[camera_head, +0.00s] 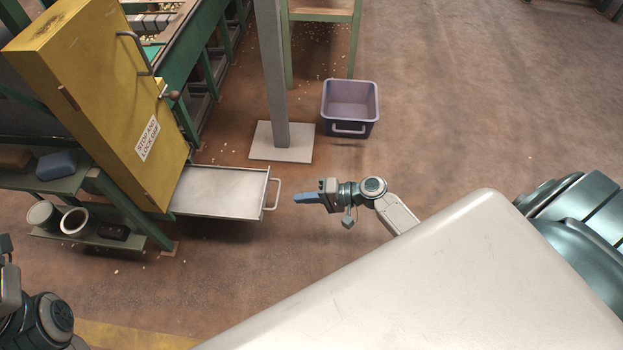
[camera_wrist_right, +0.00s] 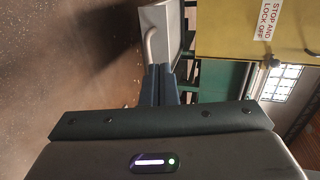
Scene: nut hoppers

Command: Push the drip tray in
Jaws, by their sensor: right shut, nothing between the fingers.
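The drip tray (camera_head: 216,190) is a shallow grey metal tray that sticks out to the right from beneath the yellow cabinet (camera_head: 105,95) in the head view. Its looped handle (camera_head: 275,194) is on its right end. My right gripper (camera_head: 297,199) is shut and empty, a little to the right of the handle with a small gap between. In the right wrist view the blue fingers (camera_wrist_right: 160,85) are together, and the tray (camera_wrist_right: 168,25) and handle (camera_wrist_right: 150,46) show just beyond them. At the lower left of the head view part of my left arm shows, but its fingers do not.
A purple bin (camera_head: 350,106) stands on the floor behind my right arm. A grey post on a square base plate (camera_head: 281,141) stands behind the tray. Shelves at left hold a blue block (camera_head: 57,163) and cups (camera_head: 77,222). The floor right of the tray is open.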

